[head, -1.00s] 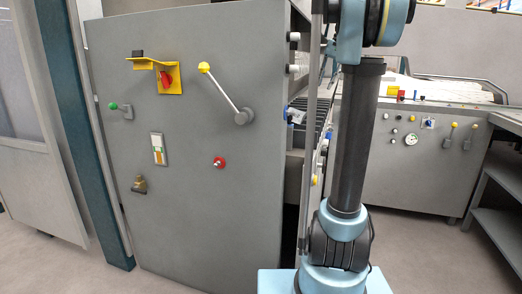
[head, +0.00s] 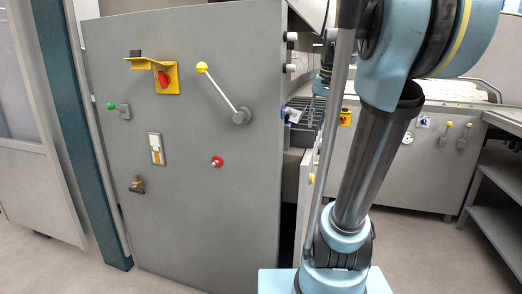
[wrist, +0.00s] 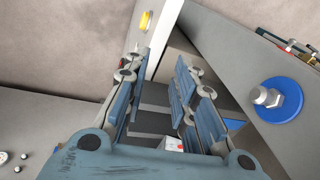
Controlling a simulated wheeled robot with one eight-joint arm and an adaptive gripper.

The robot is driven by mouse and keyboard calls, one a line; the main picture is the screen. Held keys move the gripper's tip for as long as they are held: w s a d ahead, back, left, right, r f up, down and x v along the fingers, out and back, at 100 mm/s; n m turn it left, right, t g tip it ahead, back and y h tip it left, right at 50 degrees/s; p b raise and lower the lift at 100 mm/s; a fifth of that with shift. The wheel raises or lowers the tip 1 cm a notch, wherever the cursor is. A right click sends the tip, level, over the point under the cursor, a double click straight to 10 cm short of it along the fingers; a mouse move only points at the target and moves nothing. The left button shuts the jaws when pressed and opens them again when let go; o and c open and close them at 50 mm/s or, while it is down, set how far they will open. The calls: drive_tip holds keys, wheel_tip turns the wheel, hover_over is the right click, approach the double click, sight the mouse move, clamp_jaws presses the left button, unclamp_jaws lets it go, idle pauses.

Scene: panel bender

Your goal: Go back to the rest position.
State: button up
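My gripper (wrist: 164,70) shows in the wrist view with its two blue-grey fingers spread apart. The space between the fingertips is empty, and grey machine surfaces lie beyond it. In the head view my arm stands at the right of the grey machine panel (head: 190,210), its lower link tilted to the right and its blue elbow high up.
The panel carries a yellow-knobbed lever (head: 222,92), a red switch (head: 163,80) and a red button (head: 217,161). In the wrist view a blue disc with a bolt (wrist: 270,97) is at the right and a yellow button (wrist: 145,21) above. Floor is clear at lower left.

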drive_tip(key=s+f+n+h, duration=0.1)
drive_tip(key=s+f, duration=0.8)
drive_tip(key=f, duration=0.4)
drive_tip(key=s+a+f+n, duration=0.1)
drive_tip(key=s+f, duration=0.9)
drive_tip(key=f, duration=0.3)
drive_tip(key=shift+s+f+t+h, duration=0.15)
drive_tip(key=shift+s+t+h, duration=0.1)
drive_tip(key=shift+t+h, duration=0.15)
drive_tip(key=shift+w+f, duration=0.2)
drive_tip(key=shift+w, duration=0.25)
drive_tip(key=shift+s, duration=0.1)
